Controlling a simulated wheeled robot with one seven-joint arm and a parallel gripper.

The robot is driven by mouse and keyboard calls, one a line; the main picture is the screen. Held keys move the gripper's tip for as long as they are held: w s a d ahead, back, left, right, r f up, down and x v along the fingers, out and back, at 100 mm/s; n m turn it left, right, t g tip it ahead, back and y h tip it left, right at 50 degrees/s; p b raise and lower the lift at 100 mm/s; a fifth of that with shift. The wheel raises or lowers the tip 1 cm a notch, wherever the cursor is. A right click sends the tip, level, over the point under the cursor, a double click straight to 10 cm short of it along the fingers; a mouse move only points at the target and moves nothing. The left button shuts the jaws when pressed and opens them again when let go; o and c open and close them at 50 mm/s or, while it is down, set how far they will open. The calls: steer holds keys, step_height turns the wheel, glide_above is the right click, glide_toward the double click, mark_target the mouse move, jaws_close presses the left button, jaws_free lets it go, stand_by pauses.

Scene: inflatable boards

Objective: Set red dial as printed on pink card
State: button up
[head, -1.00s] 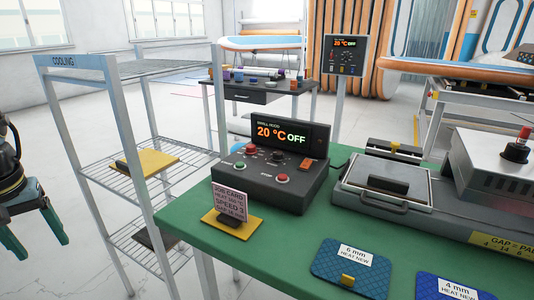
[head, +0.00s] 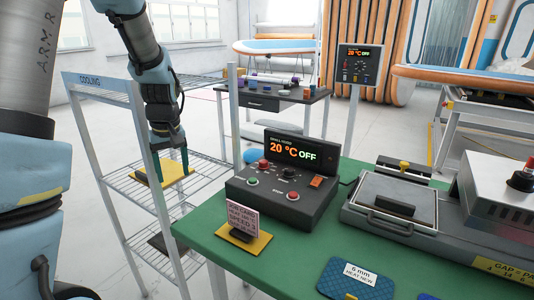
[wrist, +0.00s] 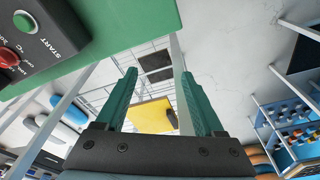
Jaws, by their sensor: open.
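The red dial (head: 263,163) sits at the upper left of the dark control box (head: 262,205), whose display reads 20 °C OFF. In the wrist view a red dial (wrist: 9,57) shows at the left edge, next to the green START button (wrist: 25,22); its setting is unreadable. The pink card (head: 241,216) stands upright on a yellow base at the table's left corner; its small print includes heat and speed lines, now hard to read. My gripper (head: 172,165) is open and empty, left of the control box, pointing down in front of the cooling rack.
The wire cooling rack (head: 125,185) stands left of the green table (head: 290,262) and holds a yellow board (head: 150,176). The box also has a lower red button (head: 293,195) and orange switch (head: 316,181). A press (head: 385,205) stands to the right.

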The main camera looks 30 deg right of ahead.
steer(key=w+d+r+t+p, duration=0.1)
steer(key=w+d+p, duration=0.1)
steer(key=d, duration=0.6)
steer(key=w+d+r+p, duration=0.1)
steer(key=d+r+p, duration=0.1)
steer(key=d, duration=0.6)
steer(key=t+p, duration=0.1)
steer(key=p, duration=0.1)
glide_toward(264, 162)
steer(key=shift+n, duration=0.4)
steer(key=p+x, duration=0.5)
steer(key=x, duration=0.3)
steer(key=shift+w+d+f, duration=0.1)
steer(key=shift+w+f, duration=0.05)
jaws_close()
